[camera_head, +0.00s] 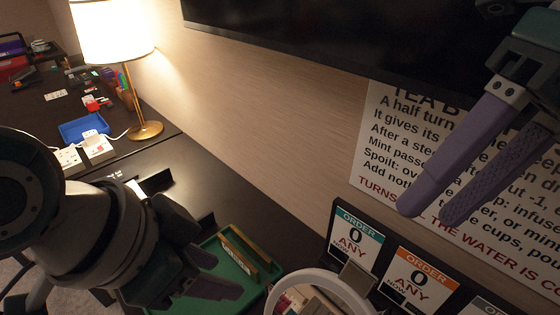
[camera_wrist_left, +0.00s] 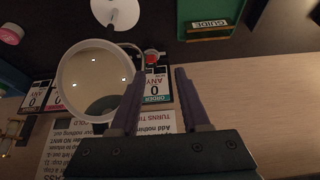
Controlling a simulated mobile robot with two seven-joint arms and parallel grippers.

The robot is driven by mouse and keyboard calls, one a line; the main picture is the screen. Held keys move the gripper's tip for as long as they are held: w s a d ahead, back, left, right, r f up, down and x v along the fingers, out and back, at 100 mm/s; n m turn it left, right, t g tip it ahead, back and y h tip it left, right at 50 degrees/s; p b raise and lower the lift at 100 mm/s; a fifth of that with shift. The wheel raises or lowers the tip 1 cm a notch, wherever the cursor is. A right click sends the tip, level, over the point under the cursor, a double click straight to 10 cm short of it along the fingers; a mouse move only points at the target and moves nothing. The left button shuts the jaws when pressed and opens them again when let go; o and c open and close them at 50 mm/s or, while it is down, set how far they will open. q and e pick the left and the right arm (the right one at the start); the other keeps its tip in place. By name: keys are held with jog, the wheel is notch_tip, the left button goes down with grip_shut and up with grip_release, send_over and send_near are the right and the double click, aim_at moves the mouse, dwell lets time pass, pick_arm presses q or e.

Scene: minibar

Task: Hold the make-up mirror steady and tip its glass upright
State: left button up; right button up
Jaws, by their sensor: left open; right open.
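The make-up mirror's white round rim (camera_head: 316,274) shows at the bottom edge of the head view, cut off by the frame. In the left wrist view the mirror glass (camera_wrist_left: 92,85) is round and reflects several lights, with a white disc base (camera_wrist_left: 115,12) above it. A red knob (camera_wrist_left: 153,57) is at the rim's side. My left gripper (camera_head: 228,277) is open, left of the mirror and apart from it in the head view; its open fingers (camera_wrist_left: 160,73) also show in the left wrist view. My right gripper (camera_head: 432,210) is open and empty, high at the right, in front of the poster.
A green tray (camera_head: 222,296) lies near my left gripper. Order signs (camera_head: 357,240) stand behind the mirror, with a poster (camera_head: 378,130) on the wall. A lit lamp (camera_head: 146,129), blue tray (camera_head: 84,117) and sockets (camera_head: 97,149) are at the left.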

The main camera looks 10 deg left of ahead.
aim_at(266, 284)
pick_arm(q)
jog(key=w+d+r+m+g+h, duration=0.2)
jog(key=w+d+r+m+g, duration=0.15)
jog(key=w+d+m, duration=0.7)
jog(key=s+a+m+g+y, duration=0.1)
jog(key=s+a+m+g, duration=0.35)
jog(key=a+m, duration=0.45)
jog(key=shift+m, duration=0.35)
jog(key=x, duration=1)
jog(key=shift+s+d+f, duration=0.1)
jog(key=shift+s+d, duration=0.05)
grip_shut()
